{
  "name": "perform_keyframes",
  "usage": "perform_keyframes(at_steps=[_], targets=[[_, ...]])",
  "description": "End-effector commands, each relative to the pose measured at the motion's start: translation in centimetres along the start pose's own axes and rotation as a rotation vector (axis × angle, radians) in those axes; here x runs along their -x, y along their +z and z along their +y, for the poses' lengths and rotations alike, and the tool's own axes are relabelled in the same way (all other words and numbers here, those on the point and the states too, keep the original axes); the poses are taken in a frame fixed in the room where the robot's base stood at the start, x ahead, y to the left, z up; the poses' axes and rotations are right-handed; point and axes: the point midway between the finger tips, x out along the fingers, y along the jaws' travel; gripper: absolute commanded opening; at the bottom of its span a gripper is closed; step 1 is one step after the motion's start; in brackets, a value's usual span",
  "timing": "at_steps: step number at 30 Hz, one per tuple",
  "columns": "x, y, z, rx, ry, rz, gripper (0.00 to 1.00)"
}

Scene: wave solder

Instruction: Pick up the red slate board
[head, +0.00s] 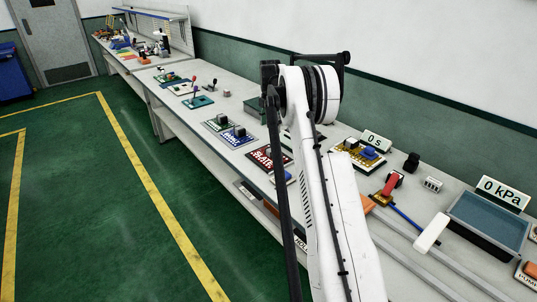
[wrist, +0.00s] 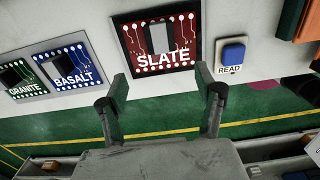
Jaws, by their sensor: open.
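The red slate board (wrist: 178,60) lies on the bench in the wrist view, straight ahead of my gripper. It has white circuit traces, the word SLATE and a grey block on its upper part. My gripper (wrist: 164,92) is open, its two fingers apart at the board's near edge, with nothing between them. I cannot tell how high the fingers are above the bench. In the head view the slate board (head: 262,157) is partly hidden by my arm, and my gripper is not visible there.
The blue basalt board (wrist: 72,66) and green granite board (wrist: 22,78) lie left of it. A blue READ button (wrist: 232,52) is close on the right. The bench (head: 232,93) runs along the wall, with more boards and levers farther back. A blue tray (head: 488,220) stands at right.

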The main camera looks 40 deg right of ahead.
Motion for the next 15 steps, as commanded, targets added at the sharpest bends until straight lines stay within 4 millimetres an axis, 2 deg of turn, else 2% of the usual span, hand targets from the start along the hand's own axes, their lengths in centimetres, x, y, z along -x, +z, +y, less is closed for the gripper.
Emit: perform_keyframes(at_steps=[9, 15], targets=[[-5.4, 0.0, 0.0, 0.0, 0.0, 0.0, 0.67], [-7.7, 0.0, 0.0, -0.001, 0.0, 0.0, 0.67]])
